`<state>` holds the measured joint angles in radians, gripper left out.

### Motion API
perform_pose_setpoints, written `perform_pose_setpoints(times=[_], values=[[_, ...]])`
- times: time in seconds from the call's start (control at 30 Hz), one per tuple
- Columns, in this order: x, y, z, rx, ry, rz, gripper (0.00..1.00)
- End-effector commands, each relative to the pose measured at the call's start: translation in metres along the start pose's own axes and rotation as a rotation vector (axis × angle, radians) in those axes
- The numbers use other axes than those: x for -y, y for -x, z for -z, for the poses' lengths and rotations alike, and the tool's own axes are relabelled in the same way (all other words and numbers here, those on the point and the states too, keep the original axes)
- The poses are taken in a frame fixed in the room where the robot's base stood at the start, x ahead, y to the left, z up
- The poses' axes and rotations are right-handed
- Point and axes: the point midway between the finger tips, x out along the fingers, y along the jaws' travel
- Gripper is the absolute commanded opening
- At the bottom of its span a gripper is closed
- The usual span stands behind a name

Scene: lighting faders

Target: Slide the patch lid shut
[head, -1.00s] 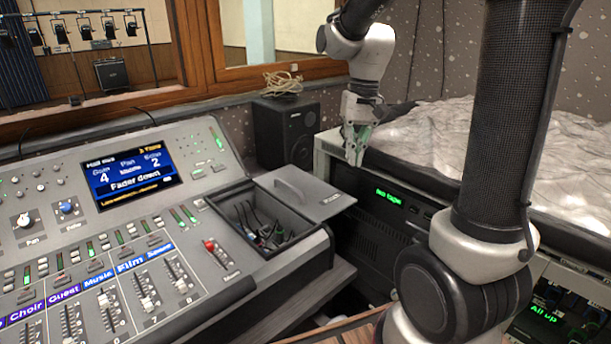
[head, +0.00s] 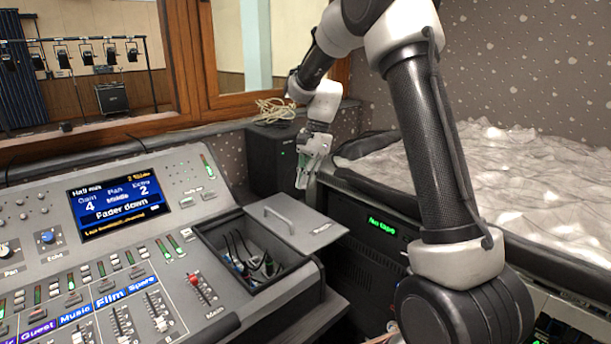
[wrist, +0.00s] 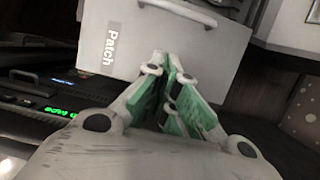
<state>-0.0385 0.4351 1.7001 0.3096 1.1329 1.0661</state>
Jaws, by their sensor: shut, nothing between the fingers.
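The patch lid (head: 297,222) is a grey plate with a raised bar handle (head: 279,219), at the right end of the mixing desk. It stands partly open, sticking out to the right past the patch box (head: 226,222). Cables show in the box's open part. My gripper (head: 301,184) is shut and empty, above and behind the lid's right part, apart from it as far as I can tell. In the wrist view the lid (wrist: 155,45) with its "Patch" label lies ahead of my shut green-padded fingers (wrist: 176,75).
A black speaker (head: 268,160) with coiled cable (head: 276,108) on top stands behind the lid. A rack with a green display (head: 381,226) is to the right. The red Main fader (head: 194,279) and other faders lie left of the box.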

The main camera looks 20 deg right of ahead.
Motion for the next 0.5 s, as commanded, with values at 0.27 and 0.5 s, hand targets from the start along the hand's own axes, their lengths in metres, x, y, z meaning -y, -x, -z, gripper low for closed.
perform_pose_setpoints(times=[0.27,0.5], values=[[-0.001,-0.060,0.000,0.001,0.000,-0.003,0.00],[0.000,-0.072,-0.029,0.000,0.002,0.000,0.00]])
